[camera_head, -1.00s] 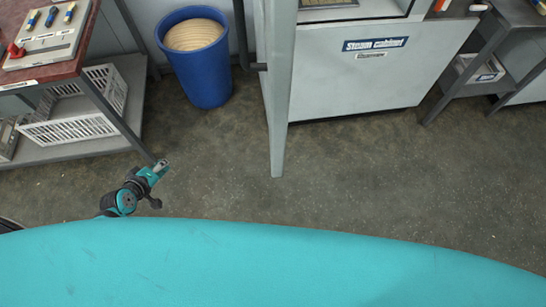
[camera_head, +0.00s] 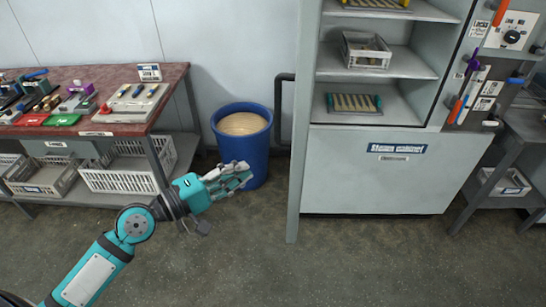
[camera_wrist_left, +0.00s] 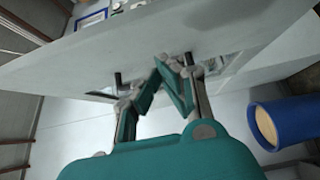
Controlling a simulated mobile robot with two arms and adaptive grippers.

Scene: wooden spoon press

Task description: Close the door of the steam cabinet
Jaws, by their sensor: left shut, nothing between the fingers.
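The steam cabinet (camera_head: 375,175) stands at the right of the head view, its shelves exposed. Its pale grey door (camera_head: 297,170) stands open, sticking out toward me and seen nearly edge-on at the cabinet's left side. My left gripper (camera_head: 238,174) is shut and empty, left of the door and in front of the blue bin. In the left wrist view, its fingers (camera_wrist_left: 165,85) point at a broad pale panel, apparently the door (camera_wrist_left: 230,32). Two dark posts show by the fingertips; contact cannot be told. My right gripper is out of view.
The blue bin (camera_head: 243,140) stands by the wall behind my left gripper. A workbench (camera_head: 120,126) with tools and white crates is at the left. A grey side table (camera_head: 520,125) stands right of the cabinet. The floor before the cabinet is clear.

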